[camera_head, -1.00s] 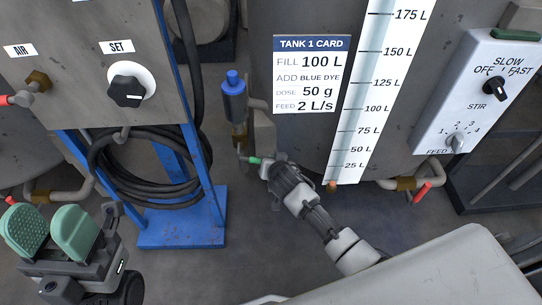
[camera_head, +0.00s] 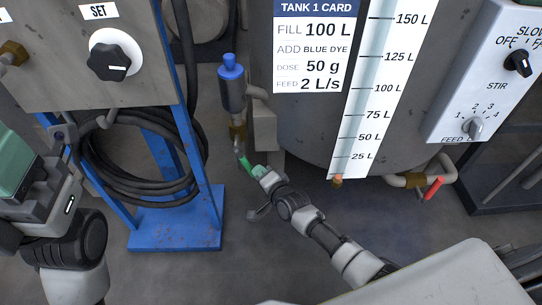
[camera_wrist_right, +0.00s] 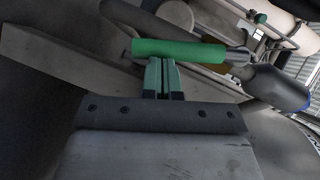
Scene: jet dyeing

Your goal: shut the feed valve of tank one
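A valve with a bright green lever (camera_head: 244,162) sits low at the left of tank one (camera_head: 310,130), under a dark cylinder with a blue cap (camera_head: 231,75). In the right wrist view the green lever (camera_wrist_right: 180,49) lies crosswise at the fingertips. My right gripper (camera_head: 259,171) is at the lever. Its green fingers (camera_wrist_right: 163,70) are close together, with the lever across their tips rather than visibly between them; contact looks likely. My left gripper (camera_head: 12,165) is cut off at the left edge, so its opening is hidden.
The tank card (camera_head: 308,50) reads feed 2 L/s. A white panel (camera_head: 480,90) carries stir and feed knobs. A red-handled valve (camera_head: 433,187) is at the tank's lower right. A blue stand (camera_head: 176,228) with coiled black hose (camera_head: 105,170) stands left of my right gripper.

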